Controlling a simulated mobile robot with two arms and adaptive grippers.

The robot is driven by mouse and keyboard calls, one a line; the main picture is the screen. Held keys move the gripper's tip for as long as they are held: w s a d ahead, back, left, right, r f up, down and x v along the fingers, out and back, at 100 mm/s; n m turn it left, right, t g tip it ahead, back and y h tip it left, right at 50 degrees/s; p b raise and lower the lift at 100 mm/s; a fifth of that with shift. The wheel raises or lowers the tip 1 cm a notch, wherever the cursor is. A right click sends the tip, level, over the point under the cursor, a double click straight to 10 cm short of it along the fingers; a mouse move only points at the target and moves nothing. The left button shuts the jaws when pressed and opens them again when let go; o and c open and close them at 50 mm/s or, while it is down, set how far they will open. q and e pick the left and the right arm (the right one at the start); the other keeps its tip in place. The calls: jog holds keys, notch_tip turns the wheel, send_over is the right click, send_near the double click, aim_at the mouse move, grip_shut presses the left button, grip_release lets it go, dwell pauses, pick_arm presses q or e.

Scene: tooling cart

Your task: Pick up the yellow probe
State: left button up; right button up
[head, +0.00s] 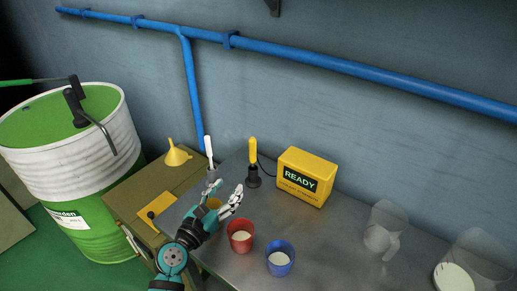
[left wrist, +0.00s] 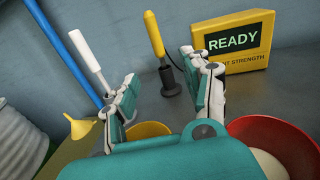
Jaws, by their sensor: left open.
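The yellow probe (head: 253,152) stands upright in a dark holder (head: 254,178) on the metal table, left of a yellow box. A dark cable runs from it toward the box. In the left wrist view the probe (left wrist: 154,34) stands beyond my open fingers, between them in the picture, with its holder (left wrist: 169,82) below. My left gripper (head: 224,190) is open and empty, in front of and a little left of the probe, apart from it. It also shows in the left wrist view (left wrist: 160,85). My right gripper is not in view.
The yellow READY box (head: 307,177) stands right of the probe. A white-handled tool (head: 209,150) stands left of it. Red (head: 240,236), blue (head: 280,258) and yellow (head: 213,203) cups sit near my gripper. Clear jugs (head: 384,228) stand at right. A blue pipe (head: 300,57) crosses the wall.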

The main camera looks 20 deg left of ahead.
pick_arm(q)
jog(key=b, duration=0.2)
send_near(251, 157)
jog(key=w, duration=0.3)
jog(key=w+d, duration=0.1)
jog(key=shift+w+d+f, duration=0.1)
jog(key=shift+w+d, duration=0.15)
jog(key=shift+w, duration=0.15)
jog(key=shift+w+b, duration=0.3)
jog(key=shift+w, duration=0.2)
jog(key=shift+w+b, duration=0.3)
jog(key=w+b, duration=0.1)
jog(key=w, duration=0.1)
jog(key=w+b, duration=0.1)
jog(key=shift+w+d, duration=0.2)
jog(key=shift+w, duration=0.15)
jog(key=shift+w+d+b, duration=0.1)
jog(key=shift+w+b, duration=0.2)
jog(key=shift+w, duration=0.2)
jog(key=shift+s+r, duration=0.1)
jog(key=shift+r, duration=0.1)
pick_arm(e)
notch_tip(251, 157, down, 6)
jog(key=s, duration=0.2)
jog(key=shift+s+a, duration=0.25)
